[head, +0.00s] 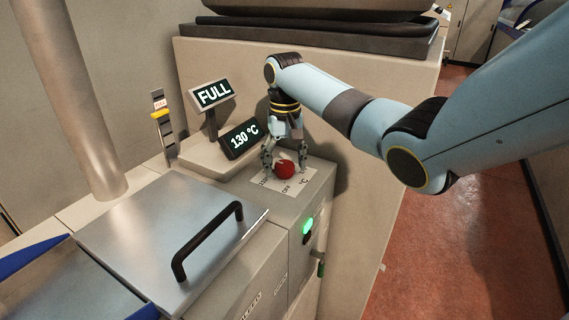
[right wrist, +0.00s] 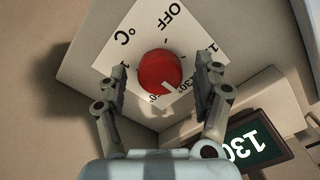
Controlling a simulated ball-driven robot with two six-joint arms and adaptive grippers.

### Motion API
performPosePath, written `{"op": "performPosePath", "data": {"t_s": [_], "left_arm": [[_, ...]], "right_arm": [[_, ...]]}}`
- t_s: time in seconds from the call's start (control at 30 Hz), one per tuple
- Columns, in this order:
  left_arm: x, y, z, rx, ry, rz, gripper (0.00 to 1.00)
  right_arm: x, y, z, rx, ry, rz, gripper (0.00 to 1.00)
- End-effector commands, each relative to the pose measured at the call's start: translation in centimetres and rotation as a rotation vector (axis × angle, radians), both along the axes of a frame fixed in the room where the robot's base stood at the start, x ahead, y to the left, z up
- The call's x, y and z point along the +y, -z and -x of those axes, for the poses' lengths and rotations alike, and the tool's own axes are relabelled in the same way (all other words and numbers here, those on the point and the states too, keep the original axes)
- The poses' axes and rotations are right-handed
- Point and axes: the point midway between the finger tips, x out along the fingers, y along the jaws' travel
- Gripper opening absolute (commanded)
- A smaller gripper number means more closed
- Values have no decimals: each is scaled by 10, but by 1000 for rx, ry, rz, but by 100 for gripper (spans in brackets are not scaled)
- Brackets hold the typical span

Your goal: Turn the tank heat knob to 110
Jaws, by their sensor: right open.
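The tank heat knob is a red round knob (head: 285,169) on a white dial plate (head: 300,184) marked OFF and °C, on top of the machine's corner. In the right wrist view the red knob (right wrist: 160,72) has a white pointer mark aimed toward the 130 side of the plate. My right gripper (head: 284,162) is over the knob, fingers pointing down. In the right wrist view its fingers (right wrist: 163,78) are open, one on each side of the knob, with gaps showing. The temperature display (head: 241,138) reads 130 °C. My left gripper is not in view.
A metal lid (head: 165,235) with a black handle (head: 207,240) lies at the front left. A green lit button (head: 308,225) is on the machine's side. A beige wall block (head: 365,180) stands close to the right.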

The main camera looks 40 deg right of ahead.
Motion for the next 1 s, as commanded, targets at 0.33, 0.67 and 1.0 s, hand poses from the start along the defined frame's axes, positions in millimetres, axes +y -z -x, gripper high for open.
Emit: {"op": "performPosePath", "data": {"t_s": [0.33,0.67,1.0], "left_arm": [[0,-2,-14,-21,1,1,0],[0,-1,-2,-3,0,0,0],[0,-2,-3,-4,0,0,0]], "right_arm": [[0,11,0,0,-1,0,68],[0,11,0,0,-1,0,34],[0,10,0,0,-9,0,12]]}}
